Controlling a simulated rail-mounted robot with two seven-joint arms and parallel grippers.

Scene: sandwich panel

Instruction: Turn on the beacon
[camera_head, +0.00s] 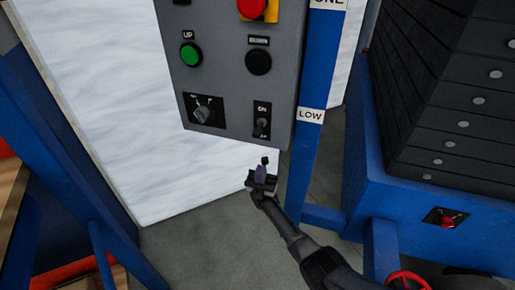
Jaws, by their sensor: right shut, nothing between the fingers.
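A grey control panel (232,80) hangs at the top centre in the head view. At its lower right is a toggle switch (262,127) with ON above it; its lever appears to point down. To its left is a dark rotary knob (203,113). No beacon lamp is identifiable in view. My right gripper (264,166) is shut and empty, just below the panel's bottom edge and under the toggle switch, apart from it in the picture. My left gripper is not in view.
The panel also carries a green UP button (190,54), a black button (258,62) and a red button (251,7). A blue post (316,80) with a LOW label stands right of it. A stack of dark slabs (455,110) stands at right.

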